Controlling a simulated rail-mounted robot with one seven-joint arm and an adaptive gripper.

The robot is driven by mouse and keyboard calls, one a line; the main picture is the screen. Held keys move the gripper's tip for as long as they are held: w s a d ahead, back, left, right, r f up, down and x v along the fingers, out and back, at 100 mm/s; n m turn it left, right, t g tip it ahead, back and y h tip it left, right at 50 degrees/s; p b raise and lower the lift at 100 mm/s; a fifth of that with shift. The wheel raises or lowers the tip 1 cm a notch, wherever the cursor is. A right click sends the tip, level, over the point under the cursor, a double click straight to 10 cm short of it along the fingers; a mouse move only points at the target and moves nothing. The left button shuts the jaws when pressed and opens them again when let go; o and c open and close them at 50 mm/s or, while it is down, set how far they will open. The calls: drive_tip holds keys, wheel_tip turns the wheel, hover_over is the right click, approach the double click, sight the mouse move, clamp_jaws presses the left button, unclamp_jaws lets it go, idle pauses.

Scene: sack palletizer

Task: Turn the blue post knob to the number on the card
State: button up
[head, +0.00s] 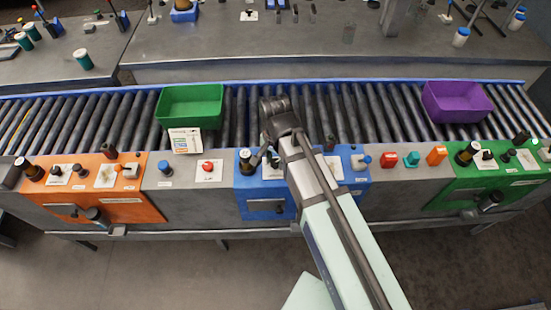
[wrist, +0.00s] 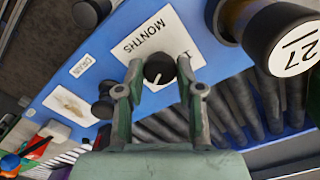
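The blue post is a blue panel (head: 267,208) in the middle of the head view, below the conveyor; it fills much of the wrist view (wrist: 102,68). Its black knob (wrist: 159,68) has a white pointer line and sits on a white plate (wrist: 152,36) reading "MONTHS". My gripper (wrist: 160,72) has one finger on each side of the knob; whether they touch it is unclear. In the head view my gripper (head: 270,152) hides the knob. A white card (head: 185,140) with coloured marks leans by the green bin; its print is too small to read.
A black cylinder (wrist: 297,47) marked "27" stands close right of my gripper. Another black part (wrist: 103,107) is at its left. The green bin (head: 190,105) and purple bin (head: 457,101) sit on the roller conveyor (head: 333,112). Orange (head: 130,207) and green (head: 490,195) panels flank the blue one.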

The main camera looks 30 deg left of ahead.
idle(0.4)
drive_tip(key=n, duration=0.3)
drive_tip(key=shift+n+p, duration=0.4)
drive_tip(key=n, duration=0.4)
drive_tip(key=shift+n+p, duration=0.3)
drive_tip(key=n, duration=0.3)
drive_tip(key=shift+n+p, duration=0.3)
drive_tip(key=shift+n, duration=1.8)
drive_tip(key=o, duration=1.1)
drive_tip(key=shift+o, duration=0.2)
